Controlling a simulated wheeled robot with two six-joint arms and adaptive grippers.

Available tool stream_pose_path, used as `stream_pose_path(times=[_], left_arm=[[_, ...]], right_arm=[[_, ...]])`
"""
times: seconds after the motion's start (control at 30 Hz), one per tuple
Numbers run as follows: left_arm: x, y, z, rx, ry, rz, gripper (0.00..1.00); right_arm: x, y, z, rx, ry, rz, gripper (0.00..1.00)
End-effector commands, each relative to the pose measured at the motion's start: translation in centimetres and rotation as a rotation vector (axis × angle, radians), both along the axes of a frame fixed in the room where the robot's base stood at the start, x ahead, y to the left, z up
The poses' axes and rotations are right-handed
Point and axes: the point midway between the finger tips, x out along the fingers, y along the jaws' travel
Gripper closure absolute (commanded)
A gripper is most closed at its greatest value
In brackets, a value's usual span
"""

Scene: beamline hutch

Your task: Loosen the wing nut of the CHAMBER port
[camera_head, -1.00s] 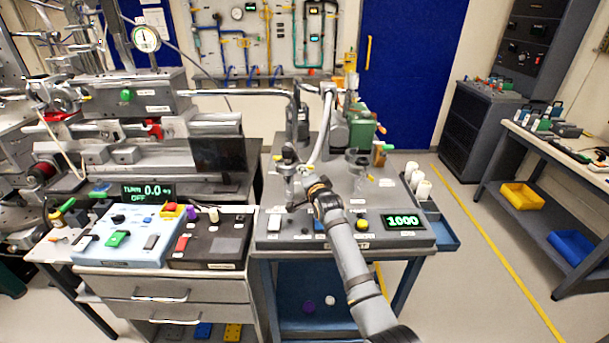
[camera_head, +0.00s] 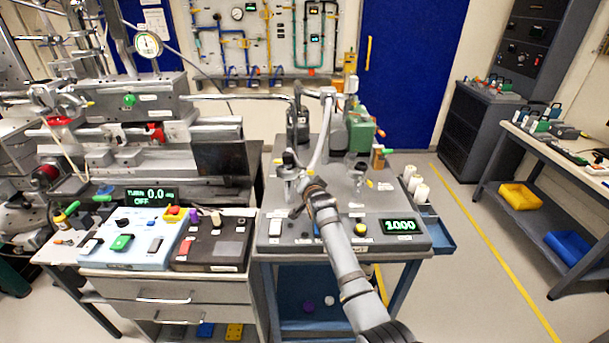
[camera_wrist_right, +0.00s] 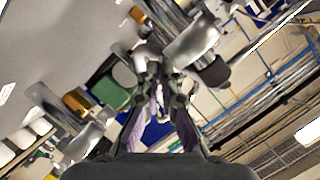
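The grey bench station (camera_head: 345,205) carries metal vacuum fittings. One upright metal fitting (camera_head: 289,170) stands at the left and another (camera_head: 358,168) at the right. Labels are too small to read, so I cannot tell which is the CHAMBER port, and I cannot make out a wing nut. My right gripper (camera_head: 296,190) is at the left fitting, its fingertips hard to see there. In the right wrist view, my right gripper (camera_wrist_right: 161,78) has its fingers apart, with blurred metal pipework (camera_wrist_right: 190,45) at the tips. Contact is unclear. My left gripper is out of view.
A green pump-like unit (camera_head: 360,130) and pipes stand behind the fittings. A green display (camera_head: 399,225) reads 1000 at the front right. A blue control box (camera_head: 130,238) and a dark one (camera_head: 213,240) lie left. White rolls (camera_head: 416,188) stand in a side tray.

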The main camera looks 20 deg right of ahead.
Motion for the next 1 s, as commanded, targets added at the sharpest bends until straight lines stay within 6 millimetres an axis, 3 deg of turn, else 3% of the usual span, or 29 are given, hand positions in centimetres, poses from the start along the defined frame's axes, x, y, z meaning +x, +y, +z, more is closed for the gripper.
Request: stream_pose_path(times=[0.13,0.5,1.0], left_arm=[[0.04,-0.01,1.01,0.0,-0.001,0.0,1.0],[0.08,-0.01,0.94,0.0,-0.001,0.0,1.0],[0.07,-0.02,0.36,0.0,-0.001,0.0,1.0]], right_arm=[[0.04,0.13,0.3,-0.129,0.048,0.001,1.0],[0.13,0.3,0.18,-0.428,0.155,0.001,1.0],[0.17,0.43,0.21,-0.629,0.229,0.001,1.0]])
